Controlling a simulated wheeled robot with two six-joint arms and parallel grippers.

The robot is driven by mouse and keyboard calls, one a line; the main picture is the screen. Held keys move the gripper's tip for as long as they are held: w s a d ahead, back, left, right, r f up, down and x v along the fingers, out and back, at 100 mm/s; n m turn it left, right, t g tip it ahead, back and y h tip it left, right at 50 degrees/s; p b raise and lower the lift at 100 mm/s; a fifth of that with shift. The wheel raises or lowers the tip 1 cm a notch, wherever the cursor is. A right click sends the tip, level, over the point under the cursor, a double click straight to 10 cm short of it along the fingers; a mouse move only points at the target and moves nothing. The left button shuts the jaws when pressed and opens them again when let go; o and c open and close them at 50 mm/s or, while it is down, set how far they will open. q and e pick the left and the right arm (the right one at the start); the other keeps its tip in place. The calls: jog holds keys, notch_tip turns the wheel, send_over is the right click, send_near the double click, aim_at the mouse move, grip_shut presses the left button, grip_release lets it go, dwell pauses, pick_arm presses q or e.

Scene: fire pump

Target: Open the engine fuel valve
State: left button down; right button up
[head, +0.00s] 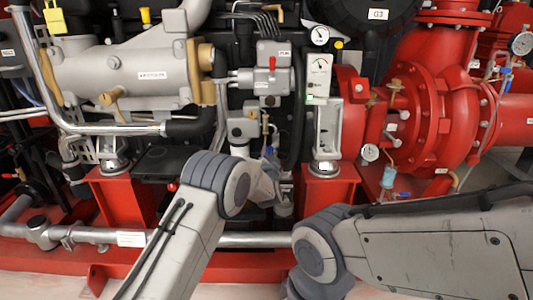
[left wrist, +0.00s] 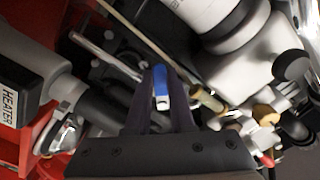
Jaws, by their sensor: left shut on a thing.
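A small valve handle with a blue grip (left wrist: 160,80) sits between the two dark fingers of my left gripper (left wrist: 161,84) in the left wrist view. The fingers are shut on it, one on each side. In the head view a bit of blue (head: 269,150) shows by my left gripper (head: 272,160), in front of the engine's middle. My own wrist and the gripper hide most of the valve there, so its exact angle is unclear. My right arm reaches in from the right, but its gripper is out of view.
A grey cylinder (head: 115,75) is at the upper left, and a red pump (head: 430,90) is at the right. Gauges (head: 319,36) and a red lever (head: 272,63) are above. A metal pipe (head: 190,239) runs low across the front. A HEATER label (left wrist: 9,103) is near the gripper.

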pick_arm(q)
jog(key=shift+d+f+n+b, duration=0.25)
jog(key=shift+d+n+b, duration=0.2)
jog(key=shift+n, duration=1.15)
jog(key=shift+d+f+n+b, duration=0.3)
jog(key=shift+d+n, duration=0.2)
jog(key=shift+n, duration=1.1)
jog(key=shift+d+f+n+b, duration=0.2)
jog(key=shift+d+n+b, duration=0.3)
jog(key=shift+n, duration=1.1)
jog(key=c, duration=0.8)
grip_release()
jog(key=shift+r, duration=0.1)
jog(key=p, duration=0.2)
send_near(276, 151)
jog(key=shift+s, duration=1.9)
jog(key=shift+a, duration=0.1)
